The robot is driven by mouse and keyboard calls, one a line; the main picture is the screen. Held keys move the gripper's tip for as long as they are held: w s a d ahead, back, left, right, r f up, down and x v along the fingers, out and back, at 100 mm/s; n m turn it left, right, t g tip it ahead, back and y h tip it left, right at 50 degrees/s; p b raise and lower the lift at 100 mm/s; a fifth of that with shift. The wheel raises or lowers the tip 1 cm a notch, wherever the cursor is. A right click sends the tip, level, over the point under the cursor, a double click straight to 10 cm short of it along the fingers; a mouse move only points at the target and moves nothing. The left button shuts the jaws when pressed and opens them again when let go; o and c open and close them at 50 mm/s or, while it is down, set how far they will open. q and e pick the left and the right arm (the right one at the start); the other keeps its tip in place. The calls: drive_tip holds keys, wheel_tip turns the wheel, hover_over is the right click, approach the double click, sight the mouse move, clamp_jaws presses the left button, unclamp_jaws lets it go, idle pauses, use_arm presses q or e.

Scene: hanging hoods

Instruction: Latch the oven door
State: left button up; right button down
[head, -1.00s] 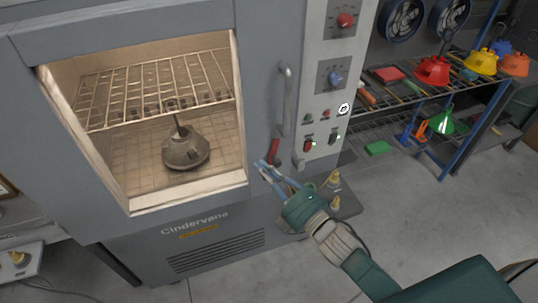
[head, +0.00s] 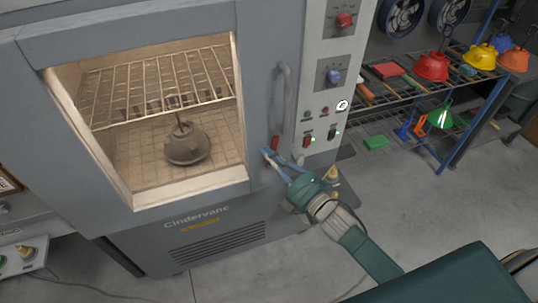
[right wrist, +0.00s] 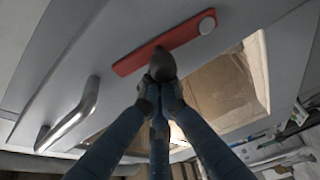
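The grey oven door (head: 262,60) has a large window and a vertical metal handle (head: 285,98), and it looks closed. A red latch lever (head: 275,143) sits below the handle at the door's right edge; its lower part is hidden by my right gripper (head: 268,155). In the right wrist view, the lever (right wrist: 150,54) is a flat red bar with a round pale pivot at one end. My right gripper (right wrist: 160,78) has its fingertips together against or just in front of the lever's edge; contact is unclear. My left gripper is not in view.
A control panel (head: 321,125) with knobs and switches stands right of the door. A grey hood-shaped part (head: 185,146) is inside the oven under a wire rack (head: 160,88). A shelf at right carries coloured hoods, including a red one (head: 432,67).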

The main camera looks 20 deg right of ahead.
sight(290, 148)
drive_tip(key=shift+d+m, duration=0.1)
drive_tip(key=shift+m, duration=0.2)
